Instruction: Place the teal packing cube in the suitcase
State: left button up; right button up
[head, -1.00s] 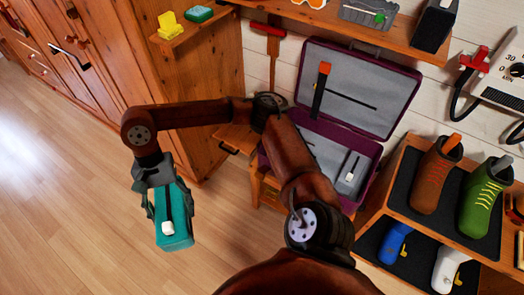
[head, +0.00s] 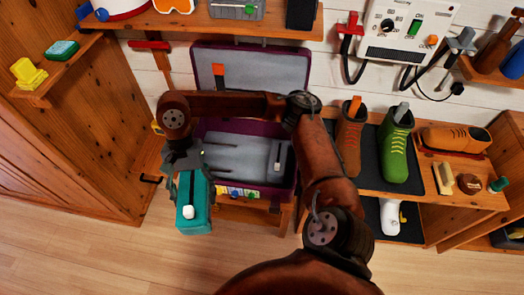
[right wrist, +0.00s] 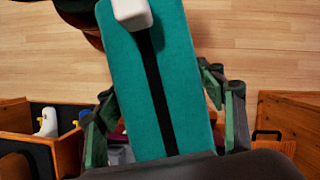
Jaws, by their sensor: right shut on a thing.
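The teal packing cube (head: 193,222) hangs from my right gripper (head: 190,180), whose fingers are shut on its two sides. In the right wrist view the cube (right wrist: 128,90) fills the middle, with a dark zip line and a white tab. The open purple suitcase (head: 292,190) has a grey lining and stands on a low wooden stand behind and right of the cube. Its lid (head: 275,70) leans up against the wall. The cube is in front of the suitcase's left part, outside it. My left gripper is not in view.
A shoe rack (head: 450,195) with brown and green boots stands right of the suitcase. A wooden shelf (head: 250,28) runs above the lid. A wooden cabinet (head: 70,140) is at left. The floor (head: 90,250) in front is clear.

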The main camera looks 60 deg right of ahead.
aim_at(223, 155)
jog(key=z, duration=0.6)
jog(key=i, duration=1)
